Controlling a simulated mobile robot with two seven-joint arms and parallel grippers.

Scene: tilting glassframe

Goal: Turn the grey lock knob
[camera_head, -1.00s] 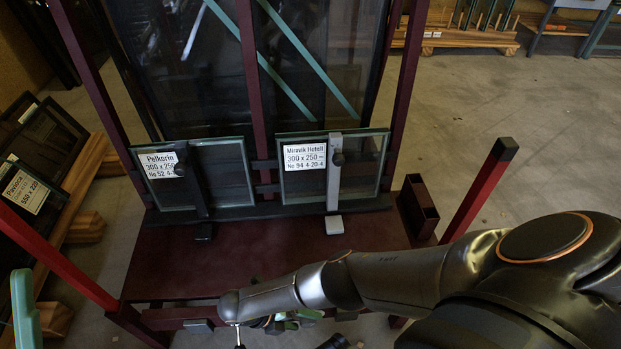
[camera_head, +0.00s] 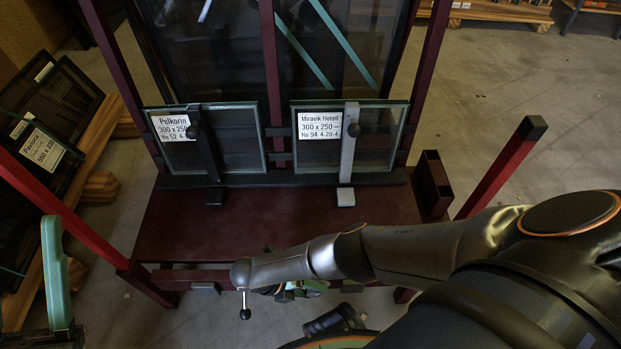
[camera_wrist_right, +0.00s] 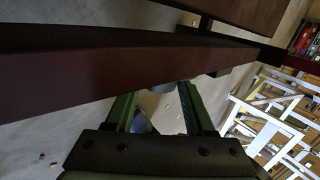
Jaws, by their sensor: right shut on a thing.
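My right gripper (camera_head: 300,289) is partly hidden beneath my forearm, at the front beam of the dark red frame (camera_head: 170,225). In the right wrist view its two green fingers (camera_wrist_right: 160,95) reach up to the underside of the dark red beam (camera_wrist_right: 120,75). They are shut on a small grey piece (camera_wrist_right: 163,87) there, seemingly the grey lock knob. It is mostly hidden by the fingers and beam, so its turn angle cannot be told.
Two small glass panes, labelled Pelkorin (camera_head: 172,127) and Miravik Hotell (camera_head: 320,125), stand clamped on the frame. A rod with a black ball (camera_head: 245,313) hangs near my forearm. Red posts (camera_head: 505,165) rise at both sides. More panes lean at left (camera_head: 42,150).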

